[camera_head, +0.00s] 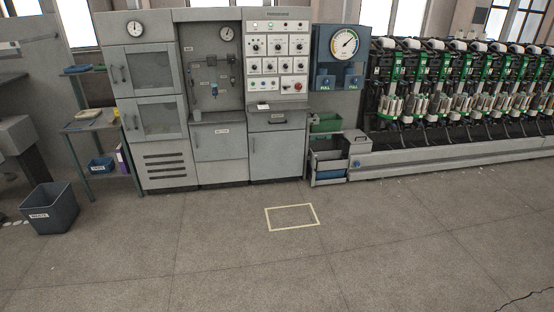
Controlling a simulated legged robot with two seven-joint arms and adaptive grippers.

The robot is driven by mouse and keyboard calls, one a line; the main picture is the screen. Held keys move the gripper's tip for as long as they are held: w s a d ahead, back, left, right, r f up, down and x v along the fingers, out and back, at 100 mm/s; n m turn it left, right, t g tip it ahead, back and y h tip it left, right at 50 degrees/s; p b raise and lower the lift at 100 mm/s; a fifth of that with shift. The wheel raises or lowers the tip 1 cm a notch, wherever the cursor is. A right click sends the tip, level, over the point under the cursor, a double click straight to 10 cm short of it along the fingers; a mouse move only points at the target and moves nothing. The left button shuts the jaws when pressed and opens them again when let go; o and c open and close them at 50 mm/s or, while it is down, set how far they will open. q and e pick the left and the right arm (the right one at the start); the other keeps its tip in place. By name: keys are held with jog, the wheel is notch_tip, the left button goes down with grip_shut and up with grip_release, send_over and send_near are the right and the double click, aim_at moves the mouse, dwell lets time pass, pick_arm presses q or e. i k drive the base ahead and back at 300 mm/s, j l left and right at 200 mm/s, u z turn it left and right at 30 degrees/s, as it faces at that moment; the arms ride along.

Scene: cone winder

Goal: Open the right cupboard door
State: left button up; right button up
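A grey cabinet unit stands against the back wall in the head view. Its lower right cupboard door (277,156) is below the control panel (279,60) and looks shut. A small handle shows near that door's upper left edge, and a drawer front with a dark handle (278,121) is above it. Left of it is another plain lower door (221,146), also shut. Two windowed doors, an upper one (150,68) and a lower one (157,118), are at the unit's left and look shut. Neither of my grippers is in view.
A yellow floor rectangle (292,206) lies before the cabinet, with open floor around it. A dark waste bin (49,208) and a side table (91,122) stand left. A gauge panel (337,57), bins (328,159) and the winder machine (459,95) are right.

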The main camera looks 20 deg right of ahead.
aim_at(275, 154)
jog(key=i+z, duration=0.15)
jog(key=z, duration=0.45)
jog(key=i, duration=4.15)
